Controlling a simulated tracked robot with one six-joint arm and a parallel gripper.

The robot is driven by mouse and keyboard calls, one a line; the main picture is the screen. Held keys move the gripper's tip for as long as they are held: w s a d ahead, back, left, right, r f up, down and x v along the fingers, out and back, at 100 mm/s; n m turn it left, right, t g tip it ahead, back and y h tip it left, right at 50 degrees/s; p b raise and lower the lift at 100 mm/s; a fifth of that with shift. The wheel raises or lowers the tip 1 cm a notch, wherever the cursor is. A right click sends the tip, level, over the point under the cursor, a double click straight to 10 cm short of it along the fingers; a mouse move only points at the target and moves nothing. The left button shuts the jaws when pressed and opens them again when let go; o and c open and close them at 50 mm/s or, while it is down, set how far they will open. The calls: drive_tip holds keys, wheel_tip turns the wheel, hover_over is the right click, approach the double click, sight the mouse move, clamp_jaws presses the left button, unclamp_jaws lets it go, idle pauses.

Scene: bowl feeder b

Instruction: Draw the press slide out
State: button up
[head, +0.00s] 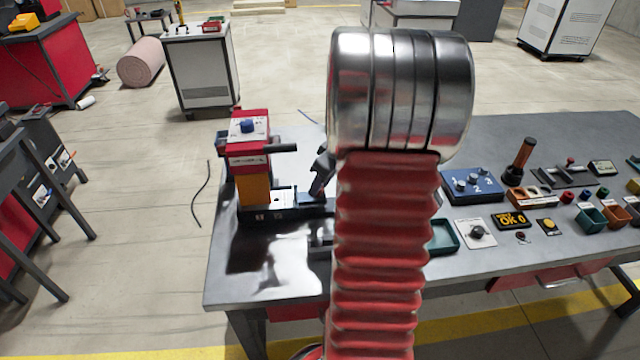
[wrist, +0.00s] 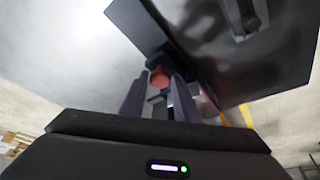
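The press (head: 252,188) stands at the left end of the table, with a red head, a yellow column and a dark base. A pale plate with dark marks (head: 283,197) lies on its base; I cannot tell how far the slide is out. My gripper (head: 322,174) is just right of the base, tilted down and partly hidden by my arm. In the wrist view, my gripper's two dark fingers (wrist: 160,95) stand apart, with a round red knob (wrist: 159,77) showing between their tips. A gap shows beside the knob, and no firm contact is visible.
My arm hides the middle of the table. Right of it are a blue dial box (head: 471,185), a green tray (head: 441,236), a knob plate (head: 476,233) and several small bins. The front left tabletop (head: 240,285) is clear. A cable lies on the floor at left.

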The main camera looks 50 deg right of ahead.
clamp_jaws()
drive_tip(key=shift+s+d, duration=0.1)
drive_tip(key=shift+d, duration=0.05)
idle(0.4)
